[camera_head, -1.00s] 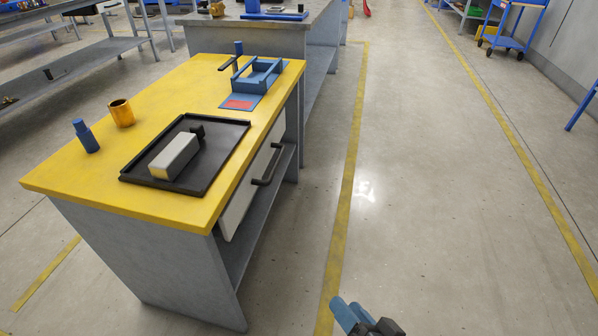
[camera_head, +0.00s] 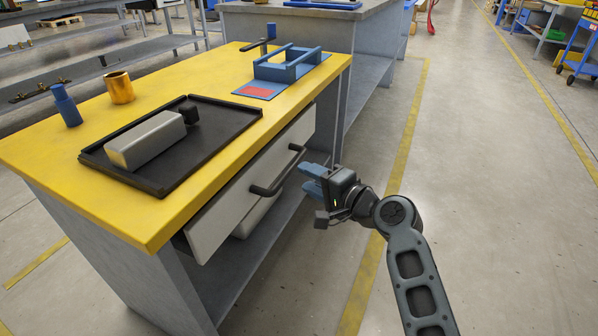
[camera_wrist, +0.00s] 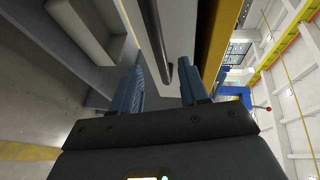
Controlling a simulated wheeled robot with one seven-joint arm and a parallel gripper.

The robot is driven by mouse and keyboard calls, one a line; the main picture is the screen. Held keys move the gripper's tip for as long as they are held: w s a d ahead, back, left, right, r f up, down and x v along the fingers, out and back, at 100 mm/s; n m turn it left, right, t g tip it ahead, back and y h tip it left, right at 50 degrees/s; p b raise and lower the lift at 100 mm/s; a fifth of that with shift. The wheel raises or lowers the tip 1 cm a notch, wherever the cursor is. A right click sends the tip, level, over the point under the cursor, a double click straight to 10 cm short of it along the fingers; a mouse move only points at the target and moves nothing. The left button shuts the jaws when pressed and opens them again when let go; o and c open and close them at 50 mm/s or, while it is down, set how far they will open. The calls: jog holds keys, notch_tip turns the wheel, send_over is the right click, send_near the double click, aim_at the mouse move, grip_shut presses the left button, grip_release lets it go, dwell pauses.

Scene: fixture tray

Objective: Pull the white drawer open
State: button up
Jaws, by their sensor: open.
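The white drawer (camera_head: 235,207) sits under the yellow tabletop of the workbench, its front slightly out from the bench at the near end. Its dark bar handle (camera_head: 278,172) runs along the front. My gripper (camera_head: 312,180) is open, just right of the handle in the head view, with blue fingers pointing at the drawer. In the wrist view the drawer front (camera_wrist: 178,30) fills the upper middle, and the handle (camera_wrist: 158,45) reaches down between the two open fingers (camera_wrist: 162,88). I cannot tell whether the fingers touch the handle.
On the yellow top (camera_head: 180,85) are a black tray (camera_head: 215,145) with a grey block (camera_head: 146,140), a blue bottle-shaped part (camera_head: 66,105), a gold cup (camera_head: 120,88) and a blue fixture (camera_head: 287,66). A lower shelf (camera_head: 262,245) lies below. The floor to the right is clear.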

aim_at(290, 167)
jog(key=b+x, duration=0.2)
jog(key=x, duration=0.5)
jog(key=shift+a, duration=0.15)
jog(key=shift+c, duration=0.2)
grip_shut()
